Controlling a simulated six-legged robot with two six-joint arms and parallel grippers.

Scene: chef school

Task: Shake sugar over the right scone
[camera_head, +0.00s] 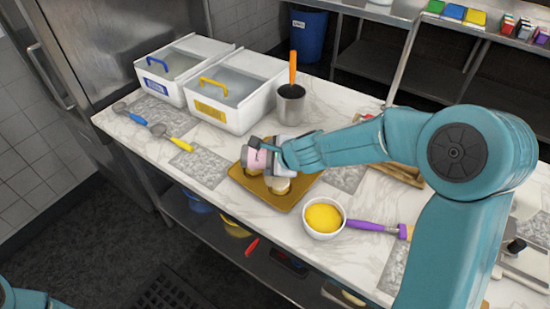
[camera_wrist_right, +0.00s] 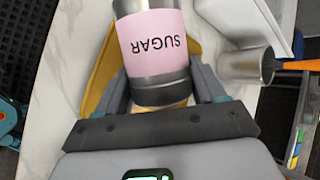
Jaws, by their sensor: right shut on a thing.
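The sugar shaker, with a pink label (camera_wrist_right: 152,42) reading SUGAR upside down in the right wrist view, is held by my right gripper (camera_head: 268,152). In the head view its pink side (camera_head: 257,159) shows over the tan tray (camera_head: 255,194). The gripper is shut on the shaker. One pale scone (camera_head: 278,185) shows on the tray just below the gripper; the shaker and gripper hide part of the tray, and I cannot tell the gap to the scone. No falling sugar is visible. My left gripper is out of view; only a bit of my left arm shows at bottom left.
A white bowl of yellow filling (camera_head: 323,218) and a purple-handled utensil (camera_head: 370,226) are right of the tray. A metal cup (camera_head: 290,105) with an orange handle and two white bins (camera_head: 233,92) stand behind. Blue and yellow spoons (camera_head: 178,143) lie at left.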

